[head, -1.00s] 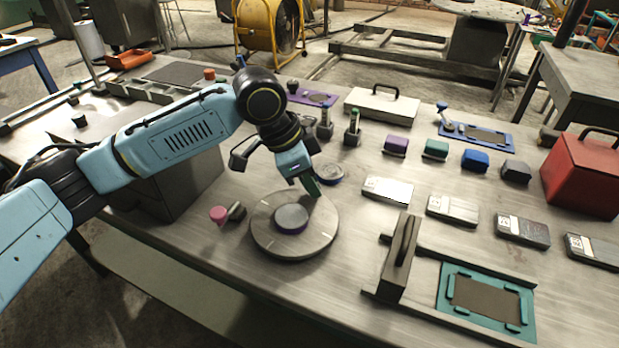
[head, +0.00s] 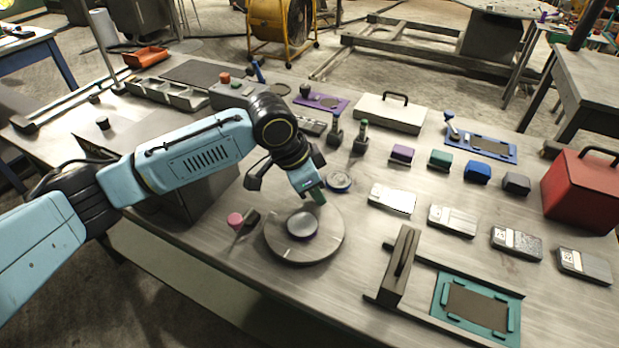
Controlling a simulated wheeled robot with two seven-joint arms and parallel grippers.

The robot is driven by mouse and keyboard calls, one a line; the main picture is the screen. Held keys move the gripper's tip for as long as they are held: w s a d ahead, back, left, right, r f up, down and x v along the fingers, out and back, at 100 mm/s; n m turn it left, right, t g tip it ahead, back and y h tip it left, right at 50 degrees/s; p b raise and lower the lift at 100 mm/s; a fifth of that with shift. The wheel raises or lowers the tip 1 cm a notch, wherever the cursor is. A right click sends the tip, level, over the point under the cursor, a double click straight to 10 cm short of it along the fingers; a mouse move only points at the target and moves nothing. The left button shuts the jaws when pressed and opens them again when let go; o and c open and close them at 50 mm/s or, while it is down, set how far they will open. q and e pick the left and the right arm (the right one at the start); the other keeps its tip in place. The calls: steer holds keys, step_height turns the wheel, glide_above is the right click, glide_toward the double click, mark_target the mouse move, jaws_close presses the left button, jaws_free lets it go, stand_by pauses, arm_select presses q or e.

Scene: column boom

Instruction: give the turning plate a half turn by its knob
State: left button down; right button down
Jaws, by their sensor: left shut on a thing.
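The turning plate (head: 279,241) is a round grey disc with pale marks, lying on the bench in the middle of the view. A grey round piece with a purple side (head: 302,224) sits at its centre. My left gripper (head: 317,198) reaches down over the plate's far rim, and its jaws are shut on the plate's knob. The knob is mostly hidden by the jaws; a bit of green shows there. My right gripper is not in view.
A pink-capped part (head: 236,221) stands close to the plate's left edge. A blue-rimmed round dish (head: 339,180) lies just behind it. A grey upright block (head: 400,268) and teal frame (head: 478,305) are to the right. The bench front, below the plate, is clear.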

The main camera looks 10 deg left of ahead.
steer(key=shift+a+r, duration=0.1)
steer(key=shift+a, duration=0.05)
arm_select(q)
steer(key=c, duration=1.2)
jaws_free()
steer(key=p+v, duration=0.2)
steer(key=v, duration=1.1)
steer(key=shift+r, duration=0.25)
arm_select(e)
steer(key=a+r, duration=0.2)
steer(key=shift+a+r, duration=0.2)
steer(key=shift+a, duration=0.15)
